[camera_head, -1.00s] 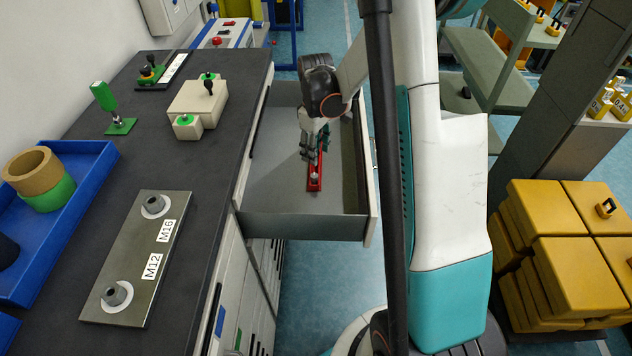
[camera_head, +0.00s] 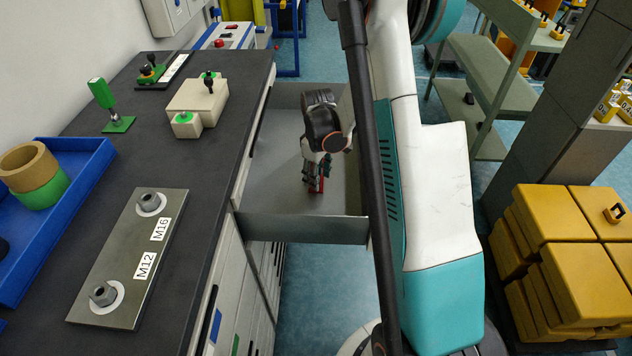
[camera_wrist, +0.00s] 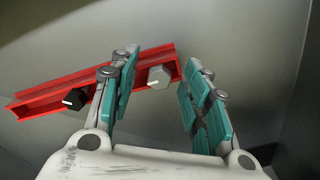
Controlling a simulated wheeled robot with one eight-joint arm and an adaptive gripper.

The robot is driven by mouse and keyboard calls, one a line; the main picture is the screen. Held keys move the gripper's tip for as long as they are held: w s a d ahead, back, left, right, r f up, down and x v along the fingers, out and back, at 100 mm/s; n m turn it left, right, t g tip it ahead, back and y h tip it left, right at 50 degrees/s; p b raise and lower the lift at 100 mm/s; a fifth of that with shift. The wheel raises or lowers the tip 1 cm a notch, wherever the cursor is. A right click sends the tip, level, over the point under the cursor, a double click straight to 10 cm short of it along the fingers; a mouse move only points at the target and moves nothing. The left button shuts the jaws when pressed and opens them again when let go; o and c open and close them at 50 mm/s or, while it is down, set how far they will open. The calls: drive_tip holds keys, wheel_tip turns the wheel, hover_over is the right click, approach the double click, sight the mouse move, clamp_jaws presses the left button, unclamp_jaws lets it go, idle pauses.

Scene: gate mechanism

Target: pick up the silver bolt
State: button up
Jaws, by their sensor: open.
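The silver bolt (camera_wrist: 158,77) shows its hexagonal head in the wrist view, standing near the right end of a red rail (camera_wrist: 40,100). My gripper (camera_wrist: 160,95) is open, with its teal-padded fingers on either side of the bolt. The left finger crosses in front of the rail and the right finger is just beyond the rail's right end. No contact with the bolt shows. In the head view my gripper (camera_head: 314,180) is low inside the open drawer (camera_head: 290,228), over the red rail (camera_head: 322,182); the bolt is hidden there.
A black bolt (camera_wrist: 74,99) sits on the same rail, left of my left finger. The drawer walls surround my gripper. The dark workbench (camera_head: 190,240) on the left holds a metal plate (camera_head: 128,258) with two nuts. The drawer floor around the rail is otherwise bare.

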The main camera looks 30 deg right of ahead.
drive_tip(key=shift+c, duration=0.5)
clamp_jaws()
drive_tip(key=shift+r, duration=0.15)
